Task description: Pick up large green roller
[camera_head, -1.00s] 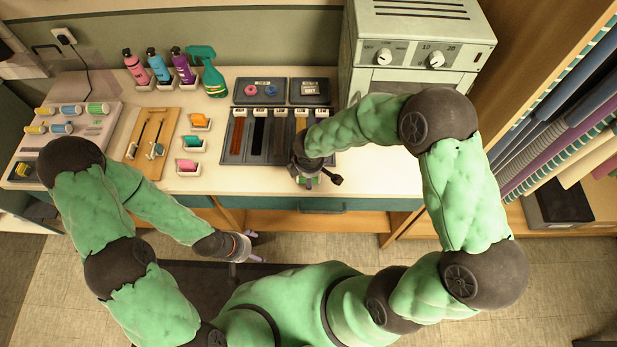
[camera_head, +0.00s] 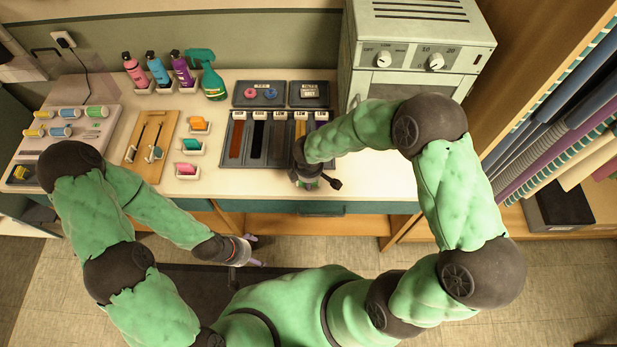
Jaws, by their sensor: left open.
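The large green roller (camera_head: 97,112) lies at the back right of the roller board (camera_head: 96,134) at the far left of the counter, among smaller yellow and blue rollers. My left gripper (camera_head: 250,251) is open and empty, low in front of the counter's edge, to the right of and well away from the roller. My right gripper (camera_head: 318,184) is over the counter's front edge, just in front of the dark compartment tray. It is seen from above, and its fingers are mostly hidden, so I cannot tell its state.
A wooden board (camera_head: 151,147) with tools and small holders (camera_head: 189,170) with coloured pieces stand right of the rollers. Bottles (camera_head: 157,68) and a green spray bottle (camera_head: 210,78) line the back. A grey oven (camera_head: 411,62) stands at right. The counter's right front is clear.

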